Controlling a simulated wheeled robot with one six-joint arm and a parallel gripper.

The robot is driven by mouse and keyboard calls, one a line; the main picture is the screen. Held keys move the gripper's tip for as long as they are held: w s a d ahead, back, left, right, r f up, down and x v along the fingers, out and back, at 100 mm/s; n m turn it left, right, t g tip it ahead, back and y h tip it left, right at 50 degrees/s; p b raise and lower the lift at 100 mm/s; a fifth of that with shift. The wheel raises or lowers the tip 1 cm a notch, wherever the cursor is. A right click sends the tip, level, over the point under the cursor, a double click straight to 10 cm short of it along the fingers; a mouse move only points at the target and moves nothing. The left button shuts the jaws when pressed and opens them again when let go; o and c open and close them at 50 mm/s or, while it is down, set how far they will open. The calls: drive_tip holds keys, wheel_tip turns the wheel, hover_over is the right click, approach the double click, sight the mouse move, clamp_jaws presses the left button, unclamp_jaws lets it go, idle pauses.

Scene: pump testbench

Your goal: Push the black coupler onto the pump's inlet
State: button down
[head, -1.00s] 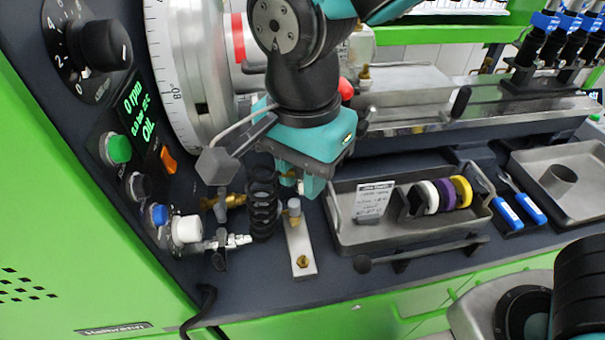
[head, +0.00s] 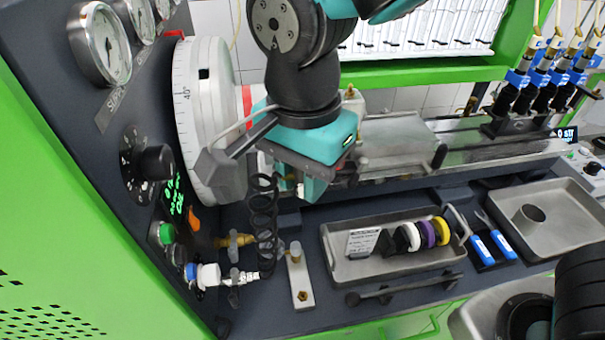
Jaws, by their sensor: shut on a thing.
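My gripper (head: 306,190) hangs at mid-picture in the head view, above the bench deck and in front of the large graduated dial wheel. It is shut, with the black coiled hose (head: 264,222) running up to it. The black coupler at the hose's end is hidden behind the jaws and wrist. The hose's lower end joins the panel fittings beside a white knob. The pump sits behind my arm, mostly covered; a small brass fitting (head: 349,93) shows on top at its right. I cannot tell whether that is the inlet.
A metal plate (head: 302,285) with a grey-topped post stands below my gripper. A tray (head: 352,270) holds a card and black, white, purple and yellow rings. The control panel and dial wheel (head: 200,110) stand close at left. A rail (head: 480,147) runs behind.

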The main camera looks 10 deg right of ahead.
drive_tip(key=w+d+p, duration=0.1)
drive_tip(key=w+d, duration=0.4)
drive_tip(key=d, duration=0.3)
drive_tip(key=w+d+p, duration=0.1)
drive_tip(key=w+d, duration=0.3)
drive_tip(key=d, duration=0.4)
drive_tip(key=w+p, duration=0.4)
drive_tip(key=w, duration=0.9)
drive_tip(key=shift+w+a+r, duration=0.15)
drive_tip(key=shift+w+r, duration=0.1)
drive_tip(key=shift+w, duration=0.05)
drive_tip(key=shift+f+b, duration=2.45)
drive_tip(key=shift+f, duration=1.55)
drive_tip(key=shift+f+b, duration=0.45)
drive_tip(key=shift+f, duration=0.85)
drive_tip(key=c, duration=0.6)
unclamp_jaws()
drive_tip(key=shift+s, duration=0.1)
